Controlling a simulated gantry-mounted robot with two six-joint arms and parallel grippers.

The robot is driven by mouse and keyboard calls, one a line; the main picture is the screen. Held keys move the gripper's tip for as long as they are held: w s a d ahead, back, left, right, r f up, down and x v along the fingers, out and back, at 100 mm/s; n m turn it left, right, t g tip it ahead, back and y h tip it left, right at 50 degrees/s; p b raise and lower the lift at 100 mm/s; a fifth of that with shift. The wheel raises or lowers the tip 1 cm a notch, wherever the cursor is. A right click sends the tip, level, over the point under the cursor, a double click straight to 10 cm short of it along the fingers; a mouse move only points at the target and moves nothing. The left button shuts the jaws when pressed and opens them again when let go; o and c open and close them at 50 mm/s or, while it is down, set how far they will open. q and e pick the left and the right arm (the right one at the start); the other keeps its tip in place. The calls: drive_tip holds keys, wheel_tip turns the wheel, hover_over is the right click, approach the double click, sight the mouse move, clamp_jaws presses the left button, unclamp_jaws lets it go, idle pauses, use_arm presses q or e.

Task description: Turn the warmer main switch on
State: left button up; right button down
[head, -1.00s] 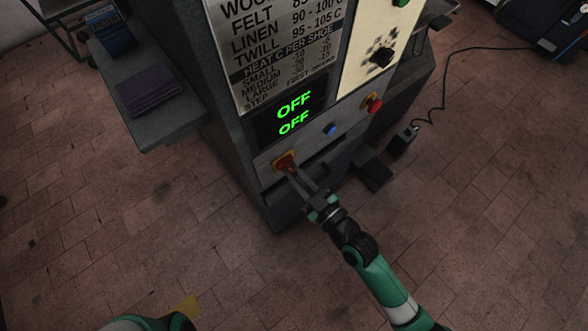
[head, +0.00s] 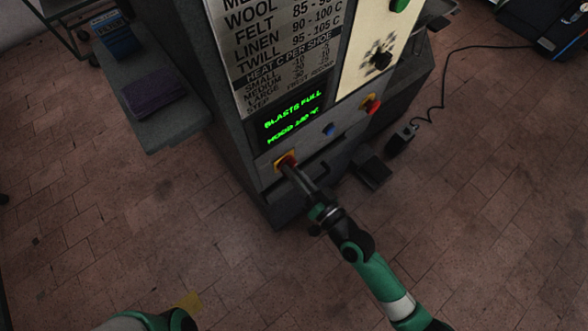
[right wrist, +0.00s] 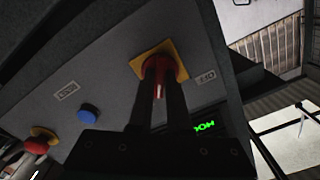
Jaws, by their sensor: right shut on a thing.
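The main switch (right wrist: 158,62) is a red rotary knob on a yellow square plate, low on the front of the grey machine. In the head view the switch's plate (head: 286,160) shows at the tip of my right gripper (head: 293,170). In the right wrist view my right gripper (right wrist: 160,85) has its two fingers on either side of the red knob, shut on it. My left gripper is not in view; only part of my left arm shows at the bottom.
A blue button (head: 329,129) and a red button (head: 371,104) on yellow sit right of the switch. A side shelf (head: 165,130) holds a dark folded cloth (head: 155,95). A pedal (head: 373,171) and a small box with a cable (head: 401,140) stand on the floor to the right.

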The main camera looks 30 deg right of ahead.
drive_tip(key=shift+m, duration=1)
drive_tip(key=c, duration=0.9)
unclamp_jaws()
drive_tip(key=shift+o, duration=0.2)
drive_tip(key=s+d+b, duration=0.2)
drive_tip(key=s+b, duration=0.1)
drive_tip(key=s, duration=0.8)
drive_tip(key=shift+s, duration=0.25)
